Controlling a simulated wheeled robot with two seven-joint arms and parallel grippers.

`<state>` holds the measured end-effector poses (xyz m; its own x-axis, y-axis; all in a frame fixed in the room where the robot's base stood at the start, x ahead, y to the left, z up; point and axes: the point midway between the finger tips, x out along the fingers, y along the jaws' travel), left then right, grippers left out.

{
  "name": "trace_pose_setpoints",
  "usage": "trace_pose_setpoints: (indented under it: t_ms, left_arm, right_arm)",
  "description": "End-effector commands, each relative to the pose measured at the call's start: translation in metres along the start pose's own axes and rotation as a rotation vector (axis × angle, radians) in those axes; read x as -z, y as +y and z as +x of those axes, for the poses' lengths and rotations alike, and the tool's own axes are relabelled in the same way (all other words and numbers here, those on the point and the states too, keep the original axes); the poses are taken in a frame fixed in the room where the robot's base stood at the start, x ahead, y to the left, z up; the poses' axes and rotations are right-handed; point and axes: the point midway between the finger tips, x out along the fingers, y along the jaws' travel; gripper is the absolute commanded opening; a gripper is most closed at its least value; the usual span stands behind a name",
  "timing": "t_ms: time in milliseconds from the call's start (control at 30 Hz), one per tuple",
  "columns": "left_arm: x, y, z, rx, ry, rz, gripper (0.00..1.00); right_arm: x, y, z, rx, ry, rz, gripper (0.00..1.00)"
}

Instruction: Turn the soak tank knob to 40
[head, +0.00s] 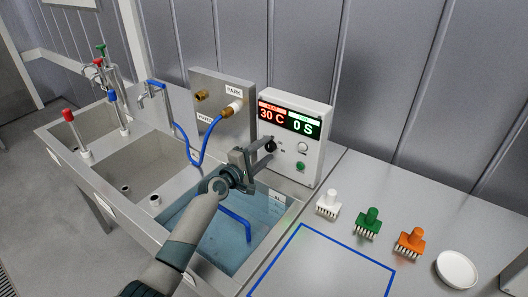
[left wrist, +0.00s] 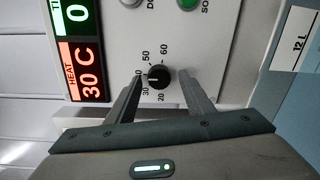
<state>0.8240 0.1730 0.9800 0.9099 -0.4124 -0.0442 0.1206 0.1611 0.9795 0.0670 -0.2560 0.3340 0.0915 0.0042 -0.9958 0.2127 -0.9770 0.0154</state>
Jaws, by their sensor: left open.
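The soak tank's control box (head: 311,125) stands at the back edge of the tank, with a red display reading 30 C and a green one reading 0 S. The black heat knob (left wrist: 159,76) has a dial marked 20, 30, 50 and 60 around it; its pointer appears near 30. My left gripper (left wrist: 158,88) is open, its fingers on either side of the knob in the left wrist view; I cannot tell whether they touch it. In the head view the left gripper (head: 259,151) reaches over the tank to the box and partly covers the knob. My right gripper is not in view.
The water-filled soak tank (head: 285,222) lies below my left arm. A green button (head: 300,166) sits low on the box. White (head: 328,204), green (head: 368,222) and orange (head: 410,241) brushes and a white dish (head: 456,269) stand on the right counter. A blue hose hangs at left.

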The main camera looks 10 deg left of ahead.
Motion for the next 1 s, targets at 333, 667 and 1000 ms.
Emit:
trace_pose_setpoints:
  t_ms: [333, 667, 1000]
  left_arm:
    - [0.0, 0.0, -0.014, -0.001, 0.0, 0.0, 0.47]
    - [0.001, -0.002, -0.067, 0.0, 0.001, 0.001, 0.47]
    - [0.001, -0.003, -0.135, 0.001, 0.0, 0.001, 0.47]
  right_arm:
    - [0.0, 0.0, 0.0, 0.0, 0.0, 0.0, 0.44]
    - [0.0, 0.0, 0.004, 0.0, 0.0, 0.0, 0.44]
    - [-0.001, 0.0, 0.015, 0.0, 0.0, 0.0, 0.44]
